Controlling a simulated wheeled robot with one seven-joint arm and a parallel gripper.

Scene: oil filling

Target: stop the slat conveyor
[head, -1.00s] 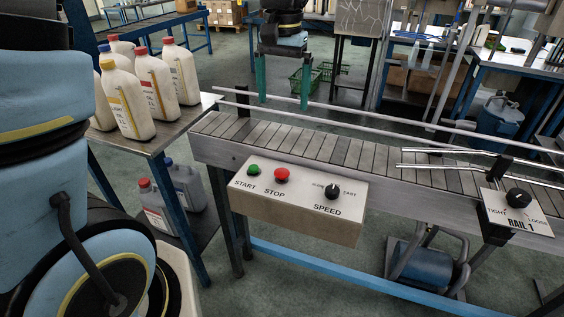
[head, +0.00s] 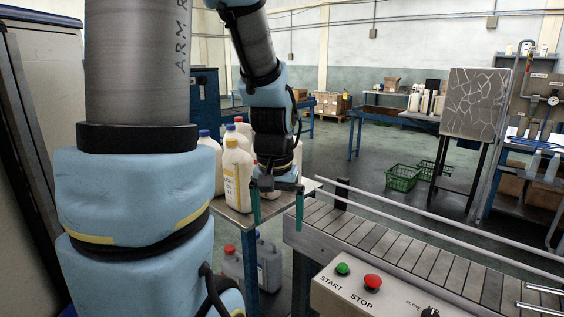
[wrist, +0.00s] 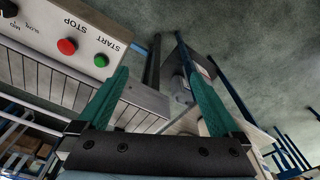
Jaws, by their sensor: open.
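The slat conveyor (head: 400,246) runs from the middle to the right in the head view. On its near side is a control box (head: 330,304) with a green START button (head: 342,268), a red STOP button (head: 372,281) and a partly cut-off speed knob (head: 430,312). The wrist view shows the same red button (wrist: 67,46) and green button (wrist: 101,60) at upper left. My gripper (head: 277,222) has two green fingers apart with nothing between them. It hangs near the conveyor's left end, left of and above the buttons, touching neither.
White jugs with coloured caps (head: 238,172) stand on a table (head: 238,219) left of the conveyor, close behind my gripper. Grey jugs (head: 268,262) sit on its lower shelf. Guide rails (head: 440,222) run along the conveyor's far side. Green baskets (head: 402,178) lie on the floor beyond.

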